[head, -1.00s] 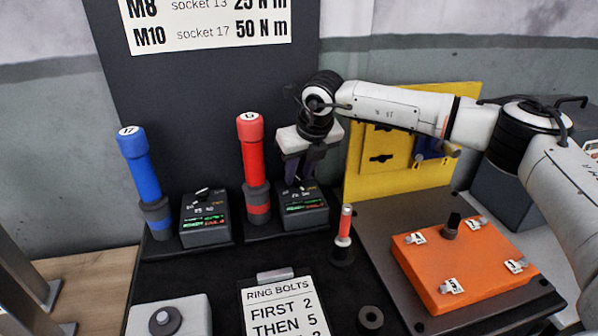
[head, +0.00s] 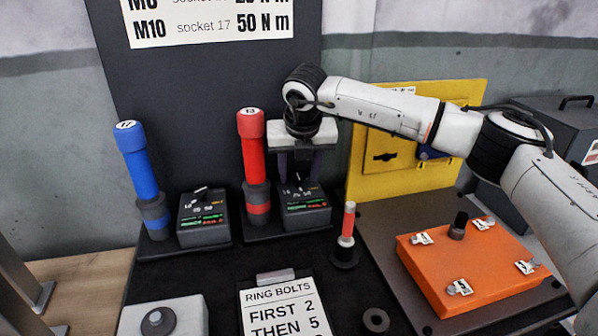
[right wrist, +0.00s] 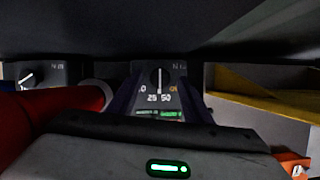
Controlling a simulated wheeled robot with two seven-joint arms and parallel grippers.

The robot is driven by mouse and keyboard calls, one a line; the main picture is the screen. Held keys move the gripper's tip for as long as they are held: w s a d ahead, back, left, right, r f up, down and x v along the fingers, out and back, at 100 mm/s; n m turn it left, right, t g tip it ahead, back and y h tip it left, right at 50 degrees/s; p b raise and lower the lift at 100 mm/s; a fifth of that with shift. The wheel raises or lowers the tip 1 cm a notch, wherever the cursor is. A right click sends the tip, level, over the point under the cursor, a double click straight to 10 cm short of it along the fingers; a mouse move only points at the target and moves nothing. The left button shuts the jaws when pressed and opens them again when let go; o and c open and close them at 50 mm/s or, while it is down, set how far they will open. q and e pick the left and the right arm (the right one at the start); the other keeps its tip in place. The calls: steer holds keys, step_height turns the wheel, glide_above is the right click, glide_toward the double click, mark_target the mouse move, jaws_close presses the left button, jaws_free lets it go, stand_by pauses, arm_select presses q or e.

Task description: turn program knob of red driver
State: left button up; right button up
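The red driver (head: 252,155), capped 13, stands upright in its holder. Right of it is its program box (head: 306,215), with a dark face and green and red display lines. The box's knob (right wrist: 160,80) shows in the right wrist view as a dark dial with a white pointer line standing vertical above the marks 25 and 50. My right gripper (head: 300,172) points down over this box, open, its dark fingers on either side of the knob. I cannot tell whether they touch it. My left gripper is not in view.
A blue driver (head: 140,170) and its program box (head: 204,217) stand at left. A small red-handled tool (head: 347,225) stands right of the red driver's box. An orange block (head: 470,265) lies on a dark plate at right, before a yellow panel (head: 420,170).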

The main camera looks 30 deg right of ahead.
steer(key=b+v, duration=0.1)
steer(key=v, duration=0.9)
steer(key=shift+r, duration=0.2)
